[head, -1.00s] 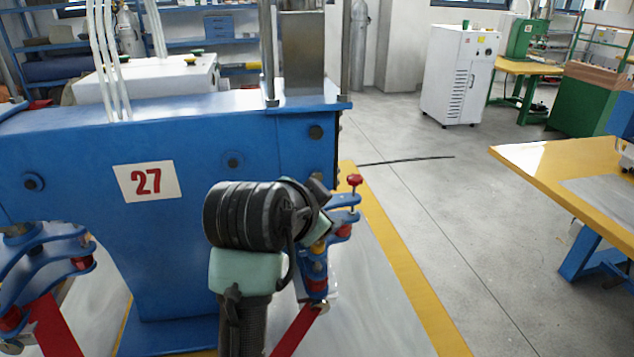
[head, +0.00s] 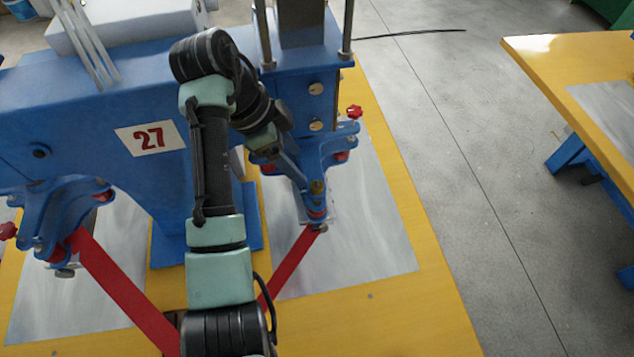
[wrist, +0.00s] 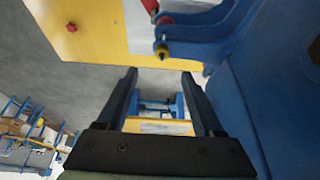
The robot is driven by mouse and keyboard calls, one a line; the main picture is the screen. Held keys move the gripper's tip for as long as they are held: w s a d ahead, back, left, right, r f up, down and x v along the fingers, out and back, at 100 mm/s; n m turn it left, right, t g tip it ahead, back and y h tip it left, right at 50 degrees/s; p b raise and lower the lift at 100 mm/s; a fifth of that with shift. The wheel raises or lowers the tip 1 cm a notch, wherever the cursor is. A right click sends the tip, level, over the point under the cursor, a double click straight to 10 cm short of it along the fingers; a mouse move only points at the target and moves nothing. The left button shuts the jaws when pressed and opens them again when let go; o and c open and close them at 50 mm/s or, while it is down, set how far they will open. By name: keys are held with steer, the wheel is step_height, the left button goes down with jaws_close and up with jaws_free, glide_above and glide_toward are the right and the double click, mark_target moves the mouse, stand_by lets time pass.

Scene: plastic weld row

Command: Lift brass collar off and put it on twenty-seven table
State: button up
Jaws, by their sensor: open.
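The brass collar (head: 318,187) sits on the lower end of a blue clamp bracket (head: 333,150) on the right side of the blue machine marked 27. In the wrist view the collar (wrist: 161,51) shows just above the gap between the fingertips. My gripper (wrist: 159,74) is open, with nothing between its fingers. In the head view my gripper (head: 292,172) is left of the collar and close to it, partly hidden by my arm; I cannot tell whether it touches. The twenty-seven table (head: 405,310) is yellow with grey plates and lies under the machine.
The blue machine (head: 90,120) stands close to my arm. Red bars (head: 120,285) slope down from the brackets. A red knob (head: 354,111) sticks up above the right bracket. The table's right front is clear. Another yellow table (head: 560,60) stands across the floor.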

mark_target(315, 184)
steer(key=p+x, duration=0.2)
steer(key=x, duration=0.7)
steer(key=shift+w+a, duration=0.1)
steer(key=shift+w, duration=0.05)
jaws_close()
